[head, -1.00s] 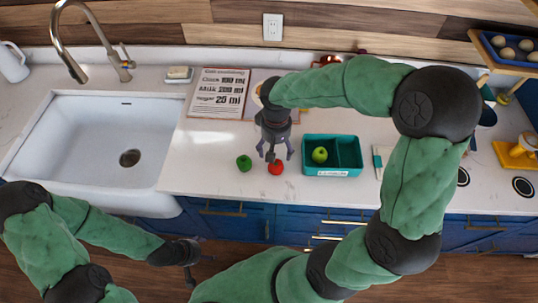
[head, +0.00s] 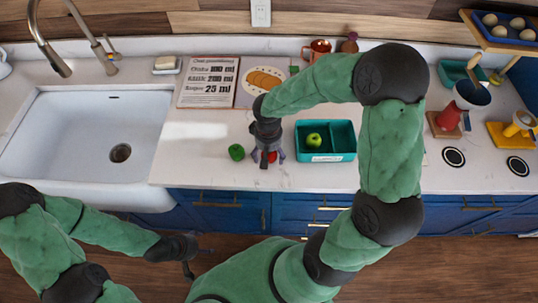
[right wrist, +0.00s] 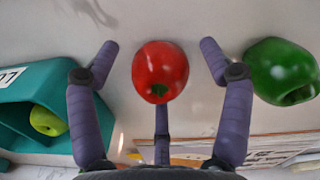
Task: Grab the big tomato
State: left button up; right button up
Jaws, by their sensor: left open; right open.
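A round red vegetable with a green stem spot, which may be the big tomato (right wrist: 160,70), stands on the counter; in the head view only a bit of its red (head: 271,157) shows. My right gripper (head: 267,160) is open over it, pointing down. In the right wrist view the fingers of the right gripper (right wrist: 160,58) are spread on both sides of the red vegetable with gaps, not touching it. My left gripper (head: 187,268) is open and empty, low in front of the cabinets, far from the counter items.
A green pepper-like vegetable (head: 237,152) stands close to the left of the red one. A teal divided bin (head: 343,157) with a green apple (head: 314,140) is close on the right. A recipe sheet (head: 208,82) lies behind; the sink (head: 85,130) is at left.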

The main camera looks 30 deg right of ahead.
jog(key=shift+f, duration=0.1)
jog(key=c, duration=1.3)
jog(key=shift+o, duration=0.2)
